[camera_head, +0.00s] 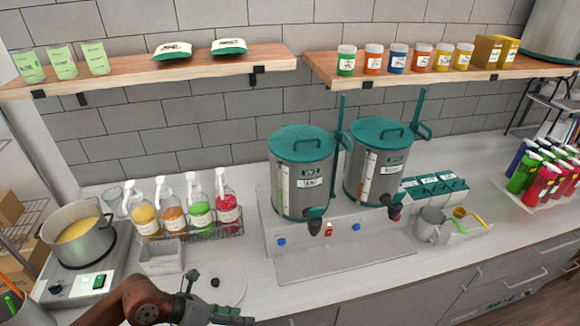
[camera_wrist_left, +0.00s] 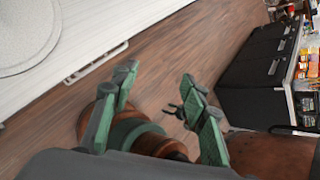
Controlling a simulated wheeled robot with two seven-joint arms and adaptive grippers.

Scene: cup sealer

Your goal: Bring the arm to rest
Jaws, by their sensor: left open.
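My left arm comes in from the lower left of the head view, its brown link low in front of the counter. My left gripper (camera_head: 213,298) is at the counter's front edge, near the round pale plate of a device. In the left wrist view, its two green fingers (camera_wrist_left: 158,80) stand apart with nothing between them. Wooden floor and brown-and-green parts, probably my own body, show behind them.
A grey bin (camera_head: 161,258), syrup bottles (camera_head: 200,212) in a rack and a pot (camera_head: 78,238) stand near the left arm. Two steel dispensers (camera_head: 300,180) stand mid-counter. The counter front right of the gripper is mostly clear. A black cabinet (camera_wrist_left: 258,75) shows in the wrist view.

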